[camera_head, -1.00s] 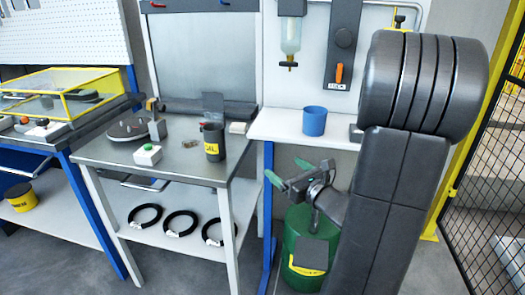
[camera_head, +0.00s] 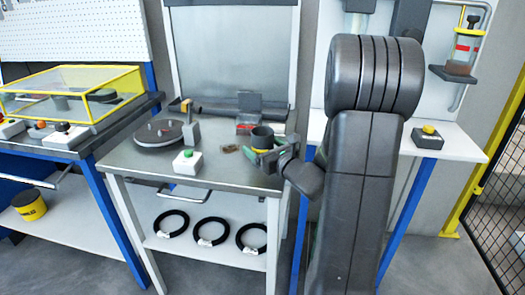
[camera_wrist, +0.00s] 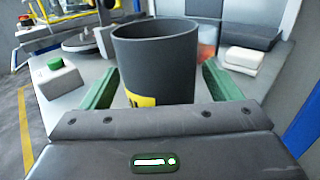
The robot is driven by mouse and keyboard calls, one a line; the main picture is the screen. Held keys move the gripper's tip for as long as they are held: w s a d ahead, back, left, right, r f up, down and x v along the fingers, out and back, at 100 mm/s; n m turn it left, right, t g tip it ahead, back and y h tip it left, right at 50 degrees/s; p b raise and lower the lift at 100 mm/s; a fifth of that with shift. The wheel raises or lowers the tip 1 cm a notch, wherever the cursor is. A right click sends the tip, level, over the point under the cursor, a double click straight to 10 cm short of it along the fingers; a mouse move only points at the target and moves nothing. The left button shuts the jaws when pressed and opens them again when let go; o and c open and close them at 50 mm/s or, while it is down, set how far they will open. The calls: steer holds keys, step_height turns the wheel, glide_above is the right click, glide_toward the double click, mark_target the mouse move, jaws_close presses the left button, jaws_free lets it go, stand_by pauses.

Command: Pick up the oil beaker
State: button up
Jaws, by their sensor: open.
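The oil beaker is a dark grey cup with a yellow label. In the wrist view the oil beaker (camera_wrist: 155,65) stands upright between the two green fingers of my gripper (camera_wrist: 158,90), with a gap showing on the right side. In the head view the oil beaker (camera_head: 263,137) is on the steel table near its right front corner, partly hidden by my gripper (camera_head: 268,157). My gripper is open around the beaker. The lower part of its label is hidden behind the gripper body.
A green push-button box (camera_head: 187,162) and a round dark disc fixture (camera_head: 158,134) stand left of the beaker on the steel table (camera_head: 225,179). A red-and-grey item (camera_head: 246,126) is just behind it. Several black coils (camera_head: 211,232) lie on the lower shelf.

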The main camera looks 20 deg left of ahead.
steer(key=c, duration=1.2)
steer(key=shift+r, duration=0.25)
